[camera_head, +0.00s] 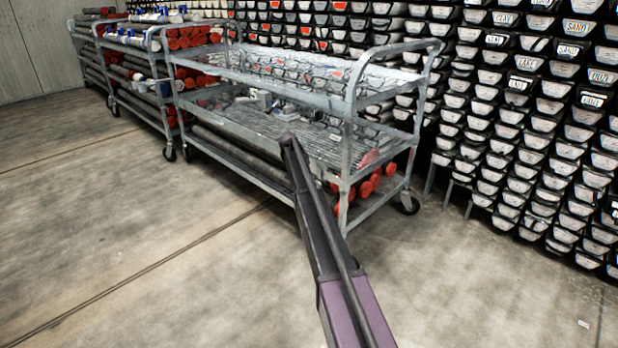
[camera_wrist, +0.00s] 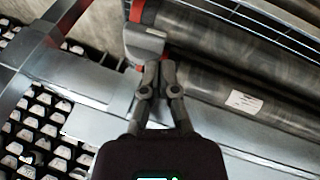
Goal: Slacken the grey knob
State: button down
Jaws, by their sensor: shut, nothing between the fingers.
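My gripper (camera_wrist: 160,72) is in the wrist view with its two dark grey fingers brought together at the tips and nothing held. Just past the fingertips is a light grey, blocky piece (camera_wrist: 145,42) with red edging, beside a dark tube. It may be the grey knob, but I cannot tell for sure, nor whether the fingertips touch it. In the head view my arm reaches up to the front of the nearest cart, and the fingers cannot be made out. Small grey items (camera_head: 262,99) lie on that cart's middle shelf.
The nearest metal cart (camera_head: 262,75) has wire shelves, a raised handle at its right end and dark tubes with red ends (camera_head: 370,187) low down. More loaded carts (camera_head: 130,75) stand to the left. Labelled core trays (camera_head: 540,80) fill the wall behind. The concrete floor in front is clear.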

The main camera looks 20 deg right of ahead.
jog(key=shift+r, duration=0.2)
jog(key=w+a+r+p, duration=0.6)
jog(key=a+r+p, duration=0.1)
jog(key=p, duration=0.1)
jog(key=shift+a+r, duration=0.15)
jog(key=shift+r, duration=0.15)
dwell(0.5)
jog(key=s+a+f+n+y, duration=0.1)
jog(key=s+a+n+y, duration=0.3)
jog(key=s, duration=1.5)
jog(key=s+a+n+h, duration=0.15)
jog(key=s+a, duration=0.35)
jog(key=s, duration=1.4)
jog(key=s+a+f+n+y, duration=0.1)
jog(key=s+a+n+y, duration=0.3)
jog(key=s, duration=1.6)
notch_tip(320, 180, up, 37)
jog(key=a+h+p, duration=0.1)
jog(key=p, duration=3.5)
jog(key=shift+p, duration=0.4)
